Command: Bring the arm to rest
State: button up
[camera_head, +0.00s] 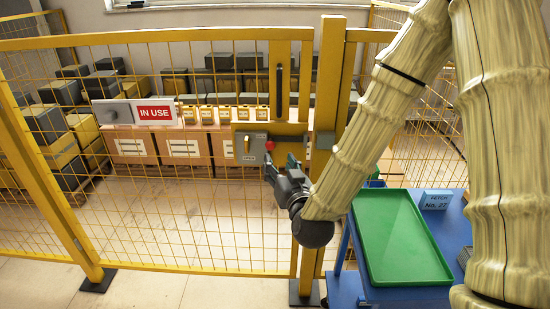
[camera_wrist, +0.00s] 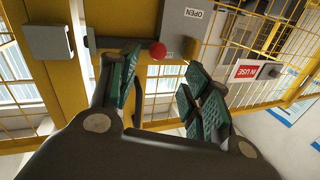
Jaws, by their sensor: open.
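My arm (camera_head: 410,60) comes in from the upper right in the head view, bends, and reaches down to the left. My gripper (camera_head: 283,172) is at its end, in front of the yellow gate's latch area. The wrist view shows my gripper (camera_wrist: 165,92) with its green-padded fingers spread apart and nothing held between them. A grey latch box (camera_head: 248,150) with a red knob (camera_head: 270,145) is close to the fingertips. In the wrist view the red knob (camera_wrist: 157,50) lies beyond the gap between the fingers. I cannot tell whether a finger touches the latch.
A yellow mesh fence (camera_head: 150,235) carries an "IN USE" sign (camera_head: 155,112). Behind it stand brown boxes (camera_head: 185,150) and stacked bins.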

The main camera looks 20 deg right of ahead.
jog(key=shift+s, duration=0.7)
